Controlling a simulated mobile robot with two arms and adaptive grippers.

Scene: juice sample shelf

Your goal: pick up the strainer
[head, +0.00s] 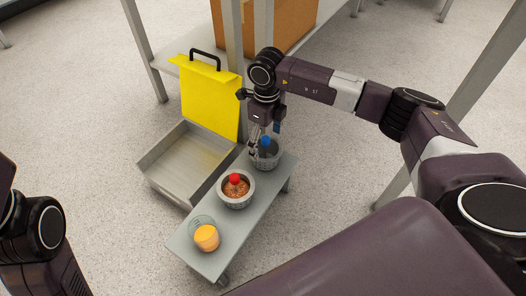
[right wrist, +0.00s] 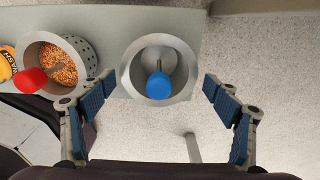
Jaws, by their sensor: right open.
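A round grey metal cup (head: 268,162) with a blue-topped tool (head: 265,142) stands at the far end of a narrow grey bench. It looks strainer-like, with a patterned wall. The right wrist view shows its pale rim (right wrist: 128,75) and the blue knob (right wrist: 159,86); its inside looks empty apart from the tool. A second cup (head: 236,203) has a perforated wall (right wrist: 88,55), orange-brown bits and a red-topped tool (right wrist: 30,80). My right gripper (head: 262,138) is open, its fingers on either side of the blue-topped cup, apparently not touching it. My left gripper is out of view.
An open grey tray (head: 160,172) with an upright yellow panel (head: 208,98) and black handle is left of the bench. A cardboard box (head: 285,22) stands behind, on a metal-legged table.

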